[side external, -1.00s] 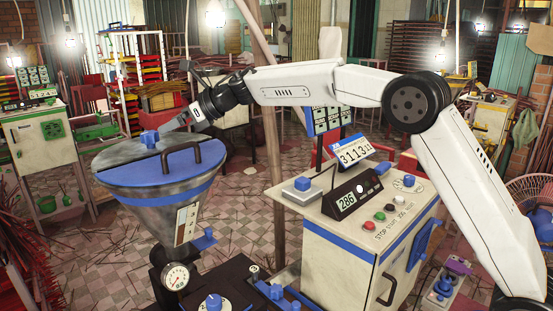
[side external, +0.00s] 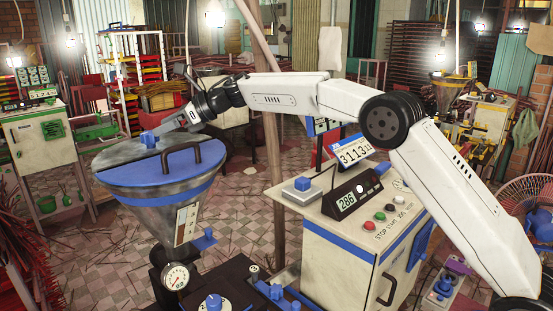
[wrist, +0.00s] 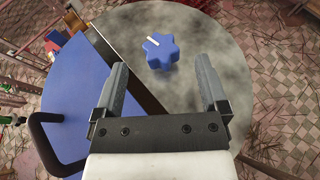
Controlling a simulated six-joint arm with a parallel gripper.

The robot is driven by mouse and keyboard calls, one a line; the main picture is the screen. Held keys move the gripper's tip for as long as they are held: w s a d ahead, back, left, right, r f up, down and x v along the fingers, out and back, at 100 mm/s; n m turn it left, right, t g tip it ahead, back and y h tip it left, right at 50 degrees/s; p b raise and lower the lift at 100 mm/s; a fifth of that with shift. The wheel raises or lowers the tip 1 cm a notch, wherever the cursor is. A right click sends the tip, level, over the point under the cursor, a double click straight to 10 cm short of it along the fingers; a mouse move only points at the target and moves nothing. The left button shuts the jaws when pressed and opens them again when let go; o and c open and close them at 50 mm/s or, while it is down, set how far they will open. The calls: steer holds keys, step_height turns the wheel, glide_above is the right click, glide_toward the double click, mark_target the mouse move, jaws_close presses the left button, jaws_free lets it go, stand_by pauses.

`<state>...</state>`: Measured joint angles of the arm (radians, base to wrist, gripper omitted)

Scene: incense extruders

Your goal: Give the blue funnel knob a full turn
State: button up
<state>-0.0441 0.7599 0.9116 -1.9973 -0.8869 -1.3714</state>
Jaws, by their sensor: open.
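The blue funnel knob (side external: 150,138) stands on top of the funnel at the left in the side view. In the wrist view the knob (wrist: 161,52) is a lobed blue star with a white mark toward its upper left, on a grey metal part of the top. My gripper (side external: 172,125) is just right of the knob in the side view. In the wrist view my gripper (wrist: 161,64) is open, with one finger to each side of the knob's line and the knob just beyond the fingertips. Nothing is between the fingers.
The funnel's blue lid (side external: 150,165) carries a dark arched handle (side external: 182,158) near the knob; the handle also shows at the left of the wrist view. A control cabinet (side external: 340,240) with buttons and a display stands to the right. A gauge (side external: 175,276) sits below the funnel.

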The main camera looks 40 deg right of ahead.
mark_target(149, 132)
steer(key=shift+x, duration=2.4)
steer(key=shift+c, duration=0.2)
jaws_close()
steer(key=shift+m+t+h, duration=0.5)
steer(key=shift+m+h, duration=0.1)
steer(key=shift+m+t+h, duration=0.9)
steer(key=shift+m+h, duration=0.1)
steer(key=shift+m, duration=0.2)
steer(key=shift+m+t+h, duration=0.8)
steer(key=shift+m+h, duration=0.6)
steer(key=shift+h, duration=0.1)
